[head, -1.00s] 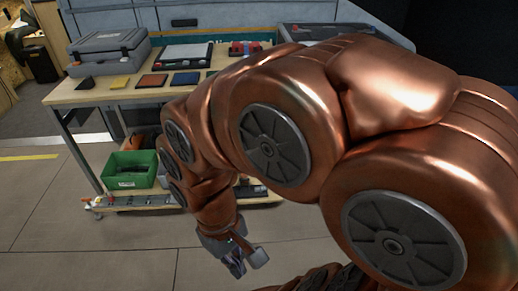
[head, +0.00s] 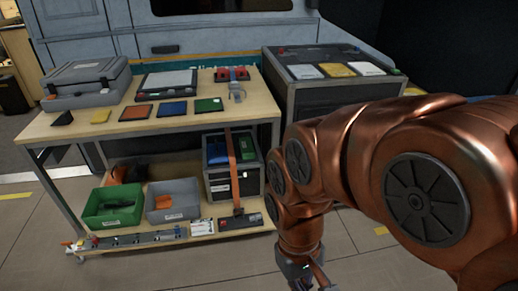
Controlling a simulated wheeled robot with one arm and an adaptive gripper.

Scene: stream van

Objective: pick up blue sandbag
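A flat blue square (head: 172,109) lies on the wooden top of the workbench (head: 75,130), between an orange-brown square (head: 136,112) and a green square (head: 208,105). A second blue item (head: 216,152) lies beside a green one in the dark open-topped box on the lower shelf. I cannot tell which of the two is the blue sandbag. My gripper (head: 318,277) is low at the bottom edge, right of the bench and apart from both. Its fingers are partly cut off, so its opening does not show.
An orange strap runs over the dark box (head: 222,185). A green bin (head: 114,206) and a grey bin (head: 172,200) stand left of it. A grey case (head: 87,82) sits on the bench. A dark cabinet (head: 325,95) stands at right. Floor in front is clear.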

